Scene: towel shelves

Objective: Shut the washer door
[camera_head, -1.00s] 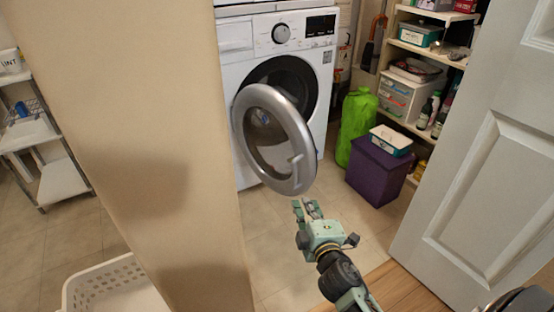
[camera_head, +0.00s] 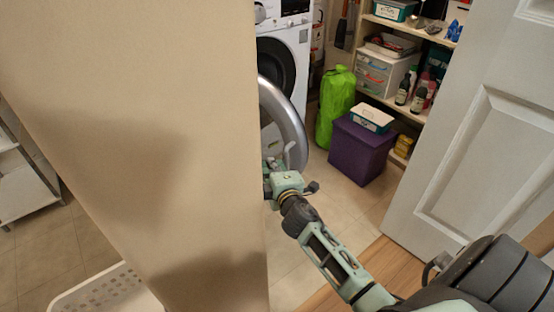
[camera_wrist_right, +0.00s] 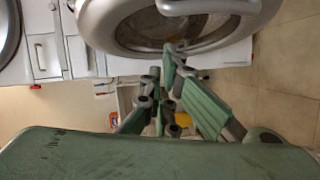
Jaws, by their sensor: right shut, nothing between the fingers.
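The white washer (camera_head: 298,55) stands behind the beige wall edge, with its dark round opening (camera_head: 274,65) partly showing. Its silver-rimmed door (camera_head: 289,115) stands swung open, and the wall hides its left part. My right gripper (camera_head: 268,166) is at the lower rim of the door, partly behind the wall edge. In the right wrist view the fingers (camera_wrist_right: 173,62) are shut and empty, close to the door's rim (camera_wrist_right: 120,30) and handle (camera_wrist_right: 208,7). Whether they touch the door I cannot tell. My left gripper is not in view.
A beige wall (camera_head: 150,130) fills the left middle, close to my right gripper. A white panelled door (camera_head: 470,150) stands at the right. A purple box (camera_head: 358,150) and a green bag (camera_head: 335,105) sit near the shelves. Tiled floor (camera_head: 325,215) lies clear between.

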